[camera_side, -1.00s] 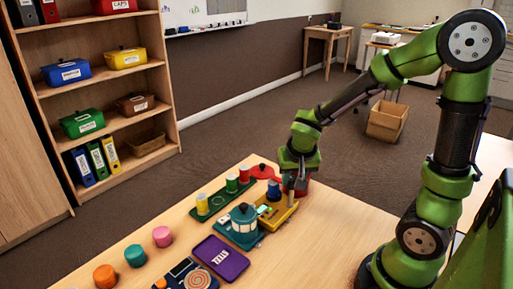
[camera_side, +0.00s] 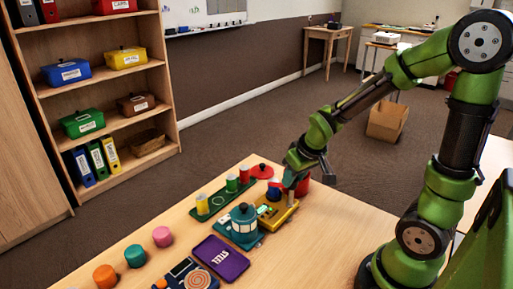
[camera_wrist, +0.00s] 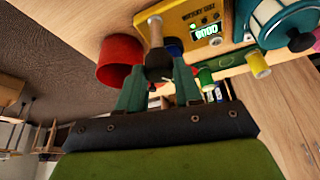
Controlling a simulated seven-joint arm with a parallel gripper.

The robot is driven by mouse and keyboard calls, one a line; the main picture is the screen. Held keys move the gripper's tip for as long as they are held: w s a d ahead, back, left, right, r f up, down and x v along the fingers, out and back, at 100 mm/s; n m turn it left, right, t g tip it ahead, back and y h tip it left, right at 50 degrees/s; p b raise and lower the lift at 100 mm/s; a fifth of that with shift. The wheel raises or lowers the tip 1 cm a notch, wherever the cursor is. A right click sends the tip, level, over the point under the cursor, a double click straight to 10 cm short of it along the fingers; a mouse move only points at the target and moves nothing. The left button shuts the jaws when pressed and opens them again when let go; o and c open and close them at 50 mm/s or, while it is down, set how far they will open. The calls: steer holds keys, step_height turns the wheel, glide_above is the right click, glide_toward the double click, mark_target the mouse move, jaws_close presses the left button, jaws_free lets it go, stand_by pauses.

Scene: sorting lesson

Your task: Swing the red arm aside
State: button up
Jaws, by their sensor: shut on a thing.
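The yellow battery tester (camera_side: 278,216) sits near the table's far end. In the wrist view its yellow face (camera_wrist: 192,32) shows a lit green display. My gripper (camera_side: 290,181) is beside its far right side, tilted.
A red container (camera_wrist: 118,64) stands close beside my gripper. A teal lantern-like device (camera_side: 243,222) and a green tray (camera_side: 215,204) with coloured cylinders are near the tester. A purple tray (camera_side: 220,258) lies nearer.

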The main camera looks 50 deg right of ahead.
steer(key=n+y, duration=0.1)
steer(key=n, duration=0.2)
steer(key=n+y, duration=0.1)
steer(key=n, duration=0.2)
steer(key=shift+d, duration=0.2)
steer(key=n+y, duration=0.1)
steer(key=n, duration=0.2)
steer(key=n+g+y, duration=0.1)
steer(key=n, duration=0.2)
steer(key=shift+d, duration=0.15)
stand_by(0.4)
steer(key=o, duration=1)
steer(key=shift+r+y, duration=0.1)
steer(key=shift+y, duration=0.2)
steer(key=v, duration=1.6)
steer(key=shift+w+r, duration=0.1)
steer(key=shift+r, duration=0.3)
